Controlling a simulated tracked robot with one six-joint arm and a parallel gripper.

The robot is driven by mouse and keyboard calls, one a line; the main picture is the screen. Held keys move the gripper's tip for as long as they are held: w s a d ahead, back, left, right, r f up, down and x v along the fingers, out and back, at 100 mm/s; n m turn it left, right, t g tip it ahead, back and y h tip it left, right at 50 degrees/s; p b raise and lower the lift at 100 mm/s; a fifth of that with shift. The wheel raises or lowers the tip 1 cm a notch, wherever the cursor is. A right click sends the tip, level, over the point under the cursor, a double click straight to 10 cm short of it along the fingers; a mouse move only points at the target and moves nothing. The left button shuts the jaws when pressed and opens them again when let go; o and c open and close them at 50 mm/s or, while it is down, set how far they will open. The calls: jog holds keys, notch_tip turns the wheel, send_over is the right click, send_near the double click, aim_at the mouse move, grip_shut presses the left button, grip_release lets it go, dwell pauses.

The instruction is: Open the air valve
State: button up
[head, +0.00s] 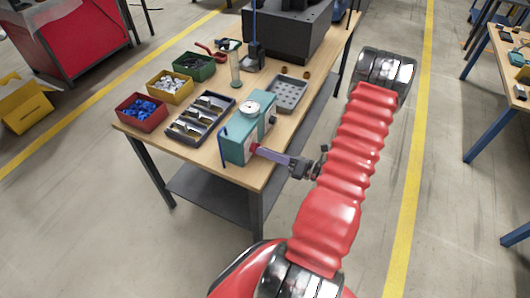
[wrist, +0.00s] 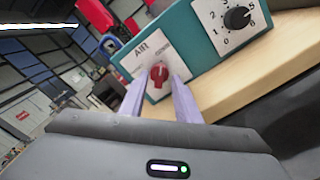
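A red air valve knob (wrist: 159,73) sits on a white plate marked AIR, on the front of a teal control box (wrist: 178,38). In the head view the teal box (head: 234,146) stands at the near edge of the workbench. My gripper (wrist: 160,80) points straight at the knob, with one pale purple finger on either side of it. A narrow gap seems to show between the knob and the fingers, so it looks open around the knob. In the head view my gripper (head: 262,151) reaches the box from the right, and its tips hide most of the knob.
A black numbered dial (wrist: 237,18) is right of the valve plate. On the bench are a round gauge (head: 249,107), a divided dark tray (head: 201,118), a grey tray (head: 288,94), and red (head: 141,124), yellow (head: 170,99) and green bins. Floor right of the bench is clear.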

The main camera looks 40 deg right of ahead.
jog(key=v, duration=1.2)
jog(key=shift+s, duration=0.35)
jog(key=shift+d, duration=0.1)
